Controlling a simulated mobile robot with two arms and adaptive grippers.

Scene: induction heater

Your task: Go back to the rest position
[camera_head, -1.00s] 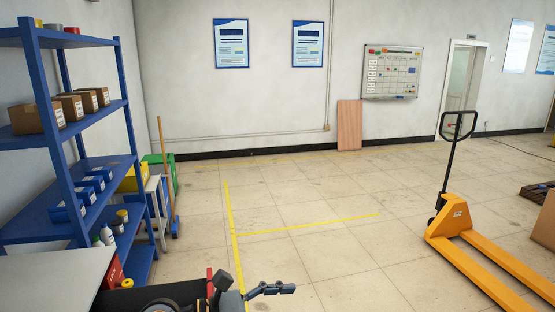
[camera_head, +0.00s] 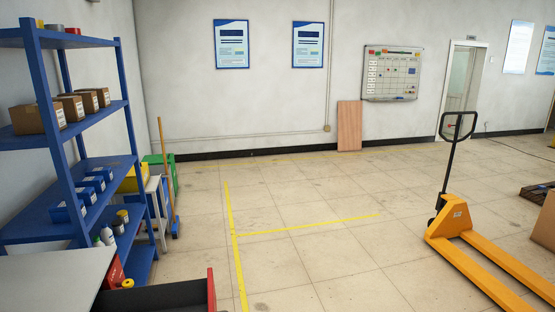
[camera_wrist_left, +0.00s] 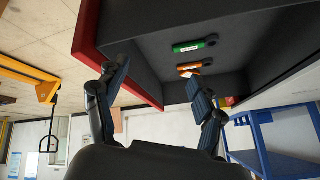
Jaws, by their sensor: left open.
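My left gripper (camera_wrist_left: 155,75) shows only in the left wrist view, where the room appears upside down. Its two dark fingers are spread apart with nothing between them. Behind the fingers is a dark box with a red edge (camera_wrist_left: 88,32). Inside it lie a green labelled item (camera_wrist_left: 194,46) and an orange item (camera_wrist_left: 190,67). The right finger overlaps the orange item in the picture; I cannot tell whether it touches anything. The same dark box with a red edge (camera_head: 165,297) shows at the bottom of the head view. My right gripper is in neither view.
A blue shelf (camera_head: 72,160) with cartons and blue boxes stands at the left. A grey tabletop (camera_head: 50,280) is at the lower left. A yellow pallet truck (camera_head: 453,222) stands at the right. The tiled floor (camera_head: 310,215) between them is mostly clear.

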